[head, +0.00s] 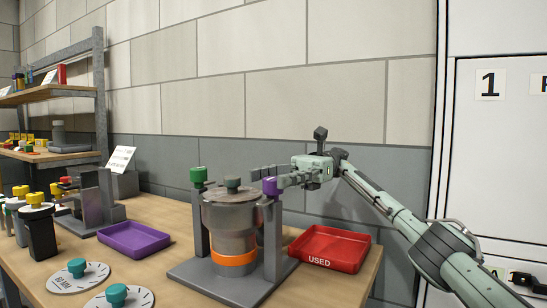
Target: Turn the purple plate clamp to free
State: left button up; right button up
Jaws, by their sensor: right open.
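The purple plate clamp (270,186) sits on top of the right post of a grey stand (218,282). A green clamp (198,176) tops the left post. My right gripper (270,176) reaches in from the right at the height of the purple clamp. Its fingers are open and lie at or just behind the clamp; I cannot tell whether they touch it. My left gripper is not in view.
A red tray marked USED (330,247) is right of the stand and a purple tray (134,238) left of it. Grey discs with teal knobs (77,268) lie at the front left. Yellow-topped parts (38,226) and shelves (60,94) are further left.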

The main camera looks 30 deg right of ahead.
aim_at(274, 178)
notch_tip(274, 178, up, 9)
jog(key=shift+f, duration=0.15)
jog(key=shift+s+f, duration=0.1)
dwell(0.7)
